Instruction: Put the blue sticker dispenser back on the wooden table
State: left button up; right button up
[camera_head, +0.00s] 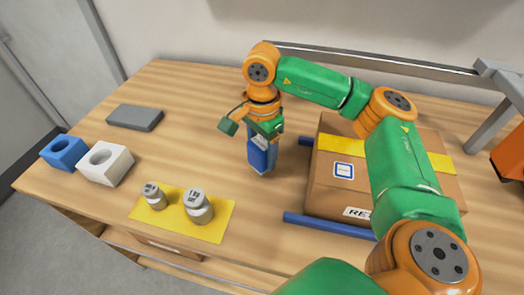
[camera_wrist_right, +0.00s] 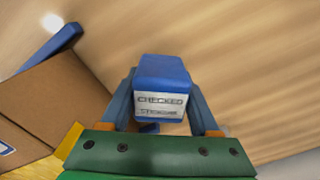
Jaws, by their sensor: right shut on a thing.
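The blue sticker dispenser (camera_head: 261,154) is between the fingers of my right gripper (camera_head: 264,137), near the middle of the wooden table (camera_head: 220,90). In the right wrist view the dispenser (camera_wrist_right: 162,85) shows its blue top and a white label reading "CHECKED", with a finger of my right gripper (camera_wrist_right: 162,110) on each side. The gripper is shut on it. The dispenser looks about upright, at or close above the tabletop; I cannot tell whether it touches. My left gripper does not show.
A cardboard box (camera_head: 320,200) with yellow tape stands right of the dispenser, by blue rails (camera_head: 325,226). Two metal weights (camera_head: 198,208) stand on a yellow mat (camera_head: 220,228). A white block (camera_head: 106,166), a blue block (camera_head: 62,152) and a grey slab (camera_head: 135,118) lie left. The table's back left is clear.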

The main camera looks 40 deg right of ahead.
aim_at(262, 142)
jog(key=shift+f+b, duration=0.75)
jog(key=shift+f, duration=0.3)
jog(key=o, duration=1.3)
notch_tip(262, 142, up, 7)
jog(key=shift+r, duration=0.15)
jog(key=shift+s, duration=0.1)
